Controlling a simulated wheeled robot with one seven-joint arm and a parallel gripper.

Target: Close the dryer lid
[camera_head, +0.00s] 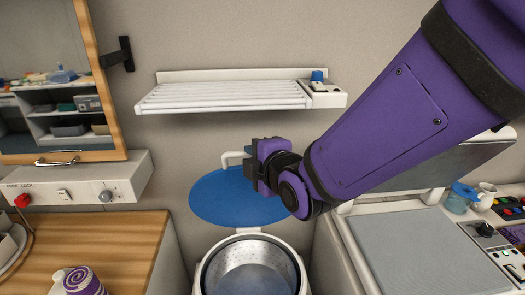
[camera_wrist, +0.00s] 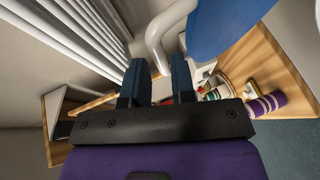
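The dryer (camera_head: 206,268) is a round white-and-metal drum at the bottom centre of the head view, with its mouth uncovered. Its round blue lid (camera_head: 225,200) stands raised behind it near the wall; part of it shows in the wrist view (camera_wrist: 225,25). A white handle (camera_head: 228,157) sticks up at the lid's top edge and also shows as a bent tube in the wrist view (camera_wrist: 154,42). My gripper (camera_wrist: 159,66) is open, its two dark fingers apart. The handle's lower end appears in line with the gap; I cannot tell whether it lies between the fingers.
A white slatted rack (camera_head: 225,96) is on the wall above the lid. A wooden counter (camera_head: 110,240) with a purple-striped cup (camera_head: 80,281) is at left. A grey-topped unit (camera_head: 405,245) is close on the right, under my arm. A wood-framed cabinet (camera_head: 60,85) hangs upper left.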

